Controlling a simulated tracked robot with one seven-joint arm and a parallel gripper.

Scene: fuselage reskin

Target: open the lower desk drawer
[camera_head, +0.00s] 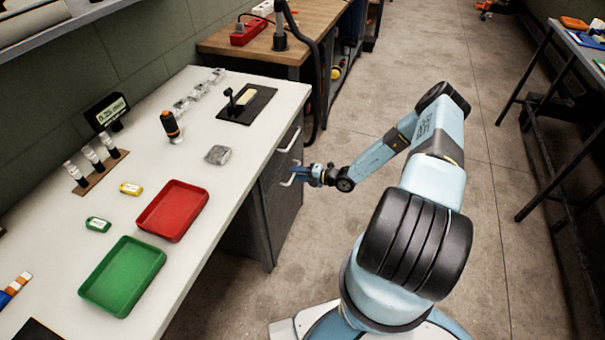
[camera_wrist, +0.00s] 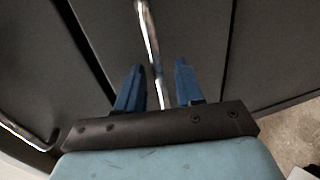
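The grey desk drawer unit (camera_head: 283,190) stands under the right end of the white desk, with two bar handles visible on its front. The upper handle (camera_head: 290,138) is free. My gripper (camera_head: 305,174) is at the lower handle (camera_head: 290,181). In the wrist view my gripper (camera_wrist: 157,72) has its two blue fingers apart, one on each side of the metal handle (camera_wrist: 149,38), with gaps visible between handle and fingers. The lower drawer front (camera_wrist: 195,35) lies between two dark seams and looks closed. Another handle (camera_wrist: 30,134) shows at the left of the wrist view.
The desk top (camera_head: 225,178) holds a red tray (camera_head: 172,210), a green tray (camera_head: 122,276) and small items. A wooden bench (camera_head: 300,30) stands behind, with a dark hose beside it. The concrete floor (camera_head: 400,50) right of the drawers is open.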

